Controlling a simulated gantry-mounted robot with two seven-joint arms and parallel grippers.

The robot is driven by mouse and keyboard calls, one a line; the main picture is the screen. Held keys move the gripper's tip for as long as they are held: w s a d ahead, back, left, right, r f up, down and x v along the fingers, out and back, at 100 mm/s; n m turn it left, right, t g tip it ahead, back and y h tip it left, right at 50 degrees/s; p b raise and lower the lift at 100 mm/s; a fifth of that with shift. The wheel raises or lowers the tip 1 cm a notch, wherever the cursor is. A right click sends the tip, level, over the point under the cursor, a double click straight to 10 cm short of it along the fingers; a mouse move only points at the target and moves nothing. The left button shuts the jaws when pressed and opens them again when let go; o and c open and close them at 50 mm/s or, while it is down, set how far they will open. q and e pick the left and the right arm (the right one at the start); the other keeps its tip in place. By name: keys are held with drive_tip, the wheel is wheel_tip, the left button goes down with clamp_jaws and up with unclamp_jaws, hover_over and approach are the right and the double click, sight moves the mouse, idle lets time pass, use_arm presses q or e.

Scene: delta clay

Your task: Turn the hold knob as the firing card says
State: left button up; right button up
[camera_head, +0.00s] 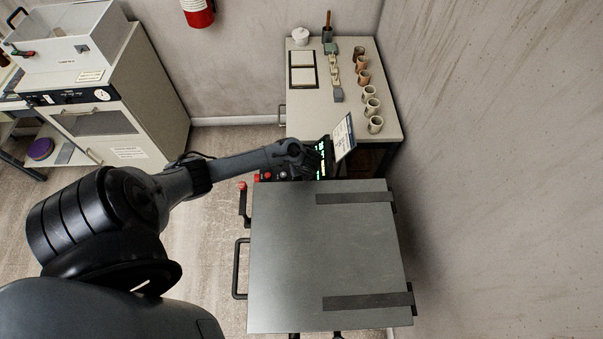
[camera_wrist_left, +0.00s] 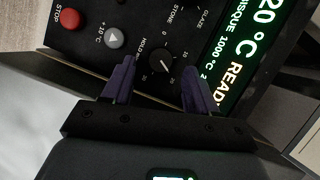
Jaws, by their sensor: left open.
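The hold knob (camera_wrist_left: 162,62) is round and black with a white pointer line, on a black control panel (camera_wrist_left: 85,45) marked with small numbers. In the left wrist view my left gripper (camera_wrist_left: 157,76) is open, one purple-grey finger on each side of the knob's lower part. I cannot tell whether the fingers touch it. In the head view my left gripper (camera_head: 312,158) is at the panel, largely hiding the knob. The firing card (camera_head: 343,137) stands tilted behind the panel; its text is too small to read. My right gripper is not in view.
The panel has a red STOP button (camera_wrist_left: 72,18), a grey button (camera_wrist_left: 113,38) and a green-lit display (camera_wrist_left: 245,50) reading READY. The grey kiln lid (camera_head: 290,250) lies in front. A table (camera_head: 310,115) with several mugs stands behind. A wall rises at right.

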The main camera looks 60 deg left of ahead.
use_arm(q)
drive_tip(key=shift+b+x, duration=0.35)
drive_tip(key=shift+x, duration=1.4)
drive_tip(key=c, duration=1)
